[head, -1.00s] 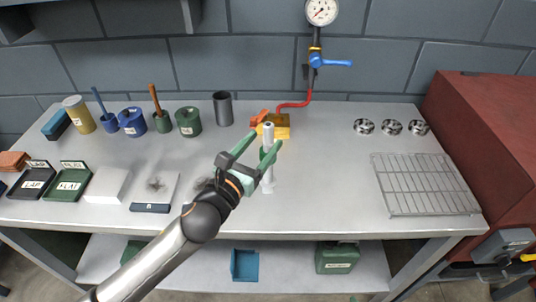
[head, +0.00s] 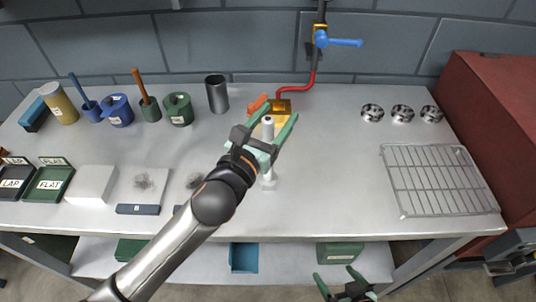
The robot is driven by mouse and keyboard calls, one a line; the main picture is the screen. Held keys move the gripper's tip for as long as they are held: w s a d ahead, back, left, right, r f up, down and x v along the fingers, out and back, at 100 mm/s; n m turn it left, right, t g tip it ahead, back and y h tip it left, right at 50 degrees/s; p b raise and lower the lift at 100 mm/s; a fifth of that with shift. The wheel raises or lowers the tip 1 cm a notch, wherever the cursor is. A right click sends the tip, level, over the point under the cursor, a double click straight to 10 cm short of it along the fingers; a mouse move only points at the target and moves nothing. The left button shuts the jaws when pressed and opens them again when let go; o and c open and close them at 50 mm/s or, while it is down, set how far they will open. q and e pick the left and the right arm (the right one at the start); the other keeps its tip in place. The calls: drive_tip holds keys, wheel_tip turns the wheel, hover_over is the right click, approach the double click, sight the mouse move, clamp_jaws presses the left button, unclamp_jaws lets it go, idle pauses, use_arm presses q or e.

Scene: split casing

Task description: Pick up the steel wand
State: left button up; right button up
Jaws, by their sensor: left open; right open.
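A pale upright rod (head: 268,130) with a grey top stands on the bench, its small white foot (head: 268,184) showing below my gripper; it may be the steel wand, but I cannot be sure. My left gripper (head: 281,110) is open, with its green fingers on either side of the rod's upper part in the picture. I cannot tell whether they touch it. The gripper hides the rod's middle. My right gripper (head: 335,273) is open and empty at the bottom of the view, in front of the bench.
A brass block (head: 282,106) with a red pipe (head: 296,88) stands behind the rod. Blue and green holders (head: 179,108) and a dark cup (head: 217,94) are at back left. A wire rack (head: 435,180) and several metal rings (head: 402,113) lie at right. The front centre-right of the bench is clear.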

use_arm(q)
drive_tip(key=shift+s+r, duration=0.1)
drive_tip(key=shift+s, duration=0.05)
drive_tip(key=shift+c, duration=0.2)
clamp_jaws()
idle(1.0)
